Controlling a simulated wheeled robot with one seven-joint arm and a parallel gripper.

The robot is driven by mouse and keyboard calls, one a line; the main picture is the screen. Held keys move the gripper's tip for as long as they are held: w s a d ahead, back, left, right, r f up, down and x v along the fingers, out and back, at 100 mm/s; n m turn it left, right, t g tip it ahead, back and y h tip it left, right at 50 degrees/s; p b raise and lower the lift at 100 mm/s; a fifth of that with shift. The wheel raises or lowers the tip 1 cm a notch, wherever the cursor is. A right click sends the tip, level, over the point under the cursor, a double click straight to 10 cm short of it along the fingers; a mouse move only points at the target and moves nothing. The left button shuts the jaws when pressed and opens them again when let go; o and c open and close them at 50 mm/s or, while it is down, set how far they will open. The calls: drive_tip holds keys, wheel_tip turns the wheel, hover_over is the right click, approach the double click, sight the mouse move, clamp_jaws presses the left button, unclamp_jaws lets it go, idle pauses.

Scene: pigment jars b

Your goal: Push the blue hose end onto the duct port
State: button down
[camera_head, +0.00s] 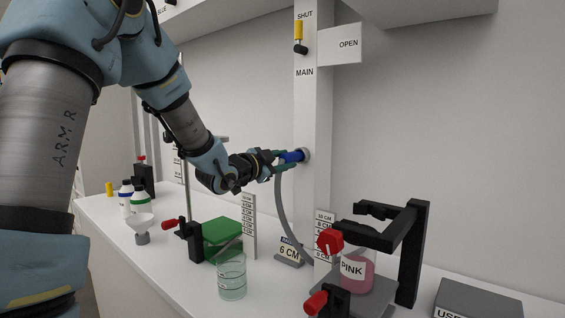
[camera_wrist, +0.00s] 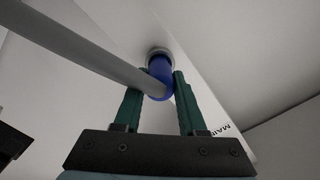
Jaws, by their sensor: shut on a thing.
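My gripper (camera_head: 279,162) reaches to the white column marked MAIN. It is shut on the blue hose end (camera_head: 291,156), with a green finger on either side. The hose end points at the round grey duct port (camera_head: 305,155) on the column. In the wrist view the blue hose end (camera_wrist: 160,78) lies between the fingertips (camera_wrist: 161,80), and its far end meets the pale ring of the duct port (camera_wrist: 158,51). I cannot tell how deep it sits on the port. The grey hose (camera_head: 284,210) hangs down from the blue end to the bench.
A yellow-handled valve (camera_head: 298,36) and an OPEN sign (camera_head: 340,44) are above on the column.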

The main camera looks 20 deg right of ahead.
drive_tip(key=shift+w+d, duration=0.3)
drive_tip(key=shift+d, duration=0.3)
drive_tip(key=shift+c, duration=2)
unclamp_jaws()
drive_tip(key=b+v, duration=0.3)
drive_tip(key=v, duration=0.8)
